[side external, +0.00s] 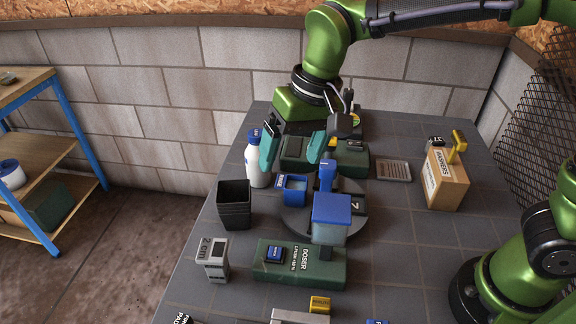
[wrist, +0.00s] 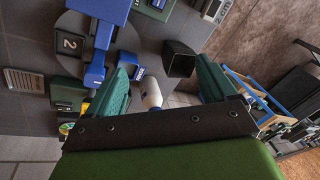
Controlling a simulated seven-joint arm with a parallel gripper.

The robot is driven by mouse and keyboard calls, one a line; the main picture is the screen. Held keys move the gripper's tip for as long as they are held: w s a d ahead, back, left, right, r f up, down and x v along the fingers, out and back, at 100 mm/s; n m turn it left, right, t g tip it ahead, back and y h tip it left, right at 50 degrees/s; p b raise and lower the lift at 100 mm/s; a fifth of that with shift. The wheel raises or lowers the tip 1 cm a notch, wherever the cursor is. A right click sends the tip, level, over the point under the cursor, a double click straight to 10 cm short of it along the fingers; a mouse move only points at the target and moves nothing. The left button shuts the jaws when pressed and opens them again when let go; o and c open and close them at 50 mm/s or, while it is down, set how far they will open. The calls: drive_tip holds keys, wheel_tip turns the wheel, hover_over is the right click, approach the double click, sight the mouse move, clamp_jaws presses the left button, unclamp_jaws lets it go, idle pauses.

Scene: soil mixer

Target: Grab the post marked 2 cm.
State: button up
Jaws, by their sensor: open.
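The post marked 2 cm (side external: 214,258) is a grey upright block with a dark inset, standing on the table at the front left, left of the green doser box (side external: 298,264). A grey piece at the top edge of the wrist view (wrist: 215,9) appears to be this post, partly cut off. My gripper (side external: 289,163) is open and empty, with teal fingers spread high over the back of the table, well behind the post. In the wrist view, my gripper (wrist: 163,60) shows its two fingers wide apart, with nothing held between them.
A black bin (side external: 234,205) stands behind the post. A white bottle (side external: 256,165) with a blue cap is behind the bin. A round turntable (side external: 292,220) with blue parts is at the centre. A markers box (side external: 444,180) is at the right. The table's left edge runs close to the post.

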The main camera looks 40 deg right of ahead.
sight(212, 249)
drive_tip(key=w+a+f+m+g+h, duration=0.25)
drive_tip(key=a+m, duration=0.35)
drive_tip(key=a, duration=1)
drive_tip(key=shift+t, duration=0.45)
drive_tip(key=f, duration=1.1)
drive_tip(key=shift+w+d, duration=0.1)
drive_tip(key=shift+d, duration=0.1)
wheel_tip(212, 249, down, 6)
drive_tip(key=shift+a+r, duration=0.15)
drive_tip(key=shift+r, duration=0.05)
drive_tip(key=c, duration=1.1)
